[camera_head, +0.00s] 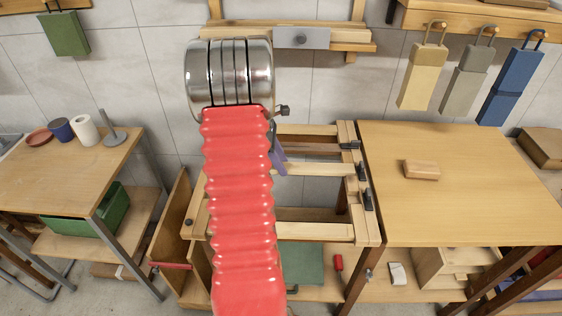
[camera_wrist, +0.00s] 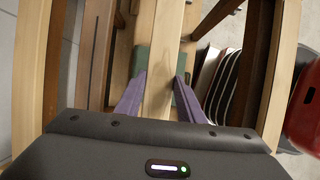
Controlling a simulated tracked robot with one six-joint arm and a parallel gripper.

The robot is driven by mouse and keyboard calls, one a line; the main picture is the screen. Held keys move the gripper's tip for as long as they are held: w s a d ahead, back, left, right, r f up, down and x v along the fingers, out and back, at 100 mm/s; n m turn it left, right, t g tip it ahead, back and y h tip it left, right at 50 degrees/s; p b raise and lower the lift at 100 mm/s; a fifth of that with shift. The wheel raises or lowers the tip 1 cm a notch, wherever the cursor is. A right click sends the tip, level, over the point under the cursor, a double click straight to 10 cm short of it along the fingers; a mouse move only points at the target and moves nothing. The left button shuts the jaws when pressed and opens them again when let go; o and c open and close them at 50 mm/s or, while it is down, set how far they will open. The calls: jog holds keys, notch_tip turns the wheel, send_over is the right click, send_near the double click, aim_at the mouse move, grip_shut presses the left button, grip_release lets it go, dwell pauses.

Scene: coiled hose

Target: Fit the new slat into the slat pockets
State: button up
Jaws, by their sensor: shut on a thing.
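My gripper's purple fingers (camera_wrist: 161,80) are shut on a pale wooden slat (camera_wrist: 168,35), one finger on each side of it. In the head view my gripper (camera_head: 278,150) shows partly behind my red arm, and the slat (camera_head: 318,168) runs from it to the right across the open wooden frame (camera_head: 367,232). The slat's right end is close to the middle black fitting (camera_head: 362,170) on the frame's right rail. I cannot tell whether that end sits in a pocket. My arm hides the slat's left end in the head view.
A brown slat (camera_head: 310,146) crosses the frame behind, and a pale bar (camera_head: 320,232) crosses in front. To the right is a worktop (camera_head: 470,200) with a wooden block (camera_head: 421,169). Below the frame is a green piece (camera_head: 303,262) on a shelf. A side table (camera_head: 60,175) stands left.

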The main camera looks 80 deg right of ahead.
jog(key=shift+f, duration=0.55)
jog(key=o, duration=1.3)
jog(key=v, duration=1.3)
jog(key=shift+w+r, duration=0.1)
jog(key=shift+r, duration=0.25)
